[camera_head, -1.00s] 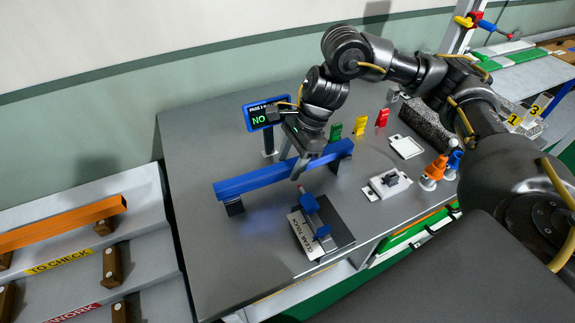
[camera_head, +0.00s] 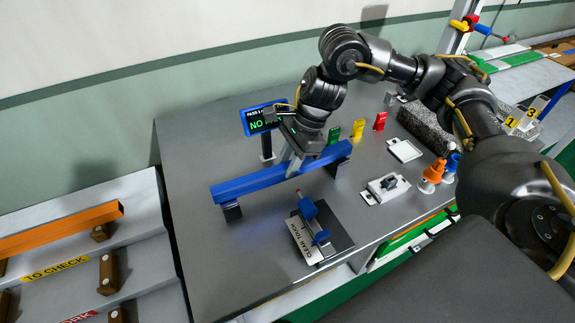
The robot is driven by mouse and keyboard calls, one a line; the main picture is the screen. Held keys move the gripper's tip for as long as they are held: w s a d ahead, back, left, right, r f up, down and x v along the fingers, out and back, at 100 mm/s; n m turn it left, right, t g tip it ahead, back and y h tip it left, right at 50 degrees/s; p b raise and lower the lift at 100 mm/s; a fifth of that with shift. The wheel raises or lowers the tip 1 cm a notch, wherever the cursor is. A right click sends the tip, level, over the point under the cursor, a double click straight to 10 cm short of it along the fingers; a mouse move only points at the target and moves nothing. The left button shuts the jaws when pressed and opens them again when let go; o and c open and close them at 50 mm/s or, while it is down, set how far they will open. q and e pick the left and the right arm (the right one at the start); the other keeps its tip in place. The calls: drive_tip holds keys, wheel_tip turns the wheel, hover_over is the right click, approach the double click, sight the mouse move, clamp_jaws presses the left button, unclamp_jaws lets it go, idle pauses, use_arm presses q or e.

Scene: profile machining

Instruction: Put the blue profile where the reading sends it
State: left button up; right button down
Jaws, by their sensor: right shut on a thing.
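The blue profile (camera_head: 245,184) is a long bar that lies across dark supports on the grey table. My right gripper (camera_head: 294,166) reaches down over its middle and is shut on it. The profile appears still at its supports; I cannot tell whether it is lifted. A small display (camera_head: 262,119) stands behind it and shows green letters "NO" under a "PASS" line, partly hidden by my right arm. My left gripper is out of view.
A blue device with a "CLEAR TOUCH" plate (camera_head: 306,243) sits in front. Green, yellow and red tags (camera_head: 358,129) stand behind. At left, a sloped rack holds an orange profile (camera_head: 62,229) above a "TO CHECK" label (camera_head: 57,270) and a red label (camera_head: 80,318).

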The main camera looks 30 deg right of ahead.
drive_tip(key=shift+r, duration=0.45)
drive_tip(key=s+a+r+b, duration=0.4)
drive_tip(key=s+a+r, duration=0.4)
drive_tip(key=a+r, duration=0.3)
drive_tip(key=shift+s+r, duration=0.25)
drive_tip(key=shift+s, duration=0.05)
